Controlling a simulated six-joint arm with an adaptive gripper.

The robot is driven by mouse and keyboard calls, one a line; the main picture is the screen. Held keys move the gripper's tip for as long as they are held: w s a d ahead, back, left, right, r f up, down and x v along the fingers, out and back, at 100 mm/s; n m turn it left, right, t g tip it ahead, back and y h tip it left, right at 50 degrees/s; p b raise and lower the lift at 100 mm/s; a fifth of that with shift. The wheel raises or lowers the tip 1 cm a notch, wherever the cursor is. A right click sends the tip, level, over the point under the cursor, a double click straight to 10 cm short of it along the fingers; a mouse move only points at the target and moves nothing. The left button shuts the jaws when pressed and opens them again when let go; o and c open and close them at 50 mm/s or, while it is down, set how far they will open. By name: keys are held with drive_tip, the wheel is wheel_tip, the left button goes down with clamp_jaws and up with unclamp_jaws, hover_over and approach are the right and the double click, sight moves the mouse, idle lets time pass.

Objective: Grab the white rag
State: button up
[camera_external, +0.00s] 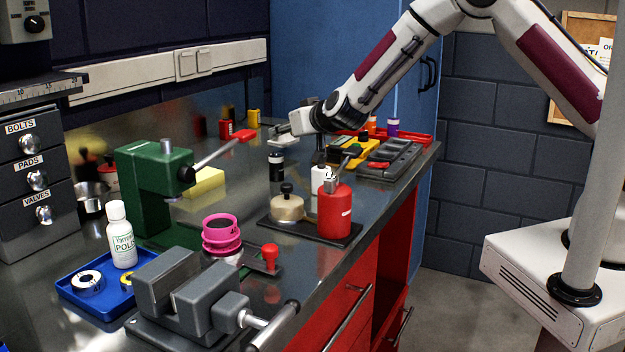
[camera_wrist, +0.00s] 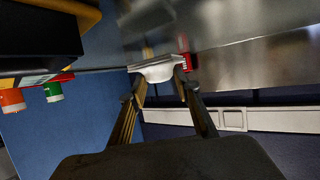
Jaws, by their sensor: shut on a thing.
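The white rag (camera_wrist: 158,70) shows in the wrist view as a small, curved white piece between the fingertips of my gripper (camera_wrist: 160,82). The fingers press on its two sides, so my gripper is shut on it. The fingers and the rag are too small and partly hidden there to make out clearly.
A black bottle (camera_external: 276,167) and a red can (camera_external: 334,212) stand nearer. A red tray (camera_external: 420,138) with tools lies to the right. A blue cabinet (camera_external: 300,50) rises behind.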

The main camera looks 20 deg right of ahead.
sight(286, 140)
wheel_tip(286, 140, up, 7)
drive_tip(key=shift+r, duration=0.2)
